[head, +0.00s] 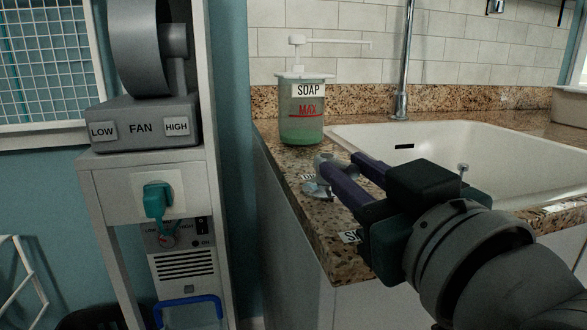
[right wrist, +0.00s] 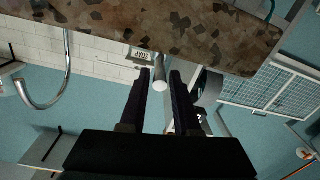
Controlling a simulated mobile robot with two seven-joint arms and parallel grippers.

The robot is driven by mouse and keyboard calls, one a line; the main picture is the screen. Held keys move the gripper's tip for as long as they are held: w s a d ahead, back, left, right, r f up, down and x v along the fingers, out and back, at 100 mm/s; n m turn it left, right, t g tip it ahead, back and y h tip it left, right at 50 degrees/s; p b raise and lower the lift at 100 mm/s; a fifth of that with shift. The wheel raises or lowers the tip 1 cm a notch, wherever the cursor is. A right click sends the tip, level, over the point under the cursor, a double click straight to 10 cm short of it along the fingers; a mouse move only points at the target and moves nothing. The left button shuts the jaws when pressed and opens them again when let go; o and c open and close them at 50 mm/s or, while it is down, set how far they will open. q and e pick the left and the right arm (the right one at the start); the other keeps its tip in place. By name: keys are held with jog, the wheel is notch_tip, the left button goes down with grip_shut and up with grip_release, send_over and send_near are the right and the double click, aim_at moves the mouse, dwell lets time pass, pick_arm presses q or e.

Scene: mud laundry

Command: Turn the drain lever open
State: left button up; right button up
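The drain lever (head: 318,189) is a small grey metal part at the front left corner of the granite counter, partly hidden behind my fingers. My right gripper (head: 341,163) reaches in from the right with its two purple fingers apart, its tips at the lever. In the right wrist view, a grey lever with a pale round end (right wrist: 160,86) lies between the open fingers (right wrist: 160,72). A gap shows on each side of it, and I cannot tell whether either finger touches it. My left gripper is not in view.
A green soap dispenser (head: 302,118) stands on the counter just behind the lever. The white sink basin (head: 475,150) and its tap (head: 404,75) are to the right. A fan unit (head: 145,124) on a white cabinet (head: 115,192) stands to the left.

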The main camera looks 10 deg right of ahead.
grip_shut()
dwell(1.1)
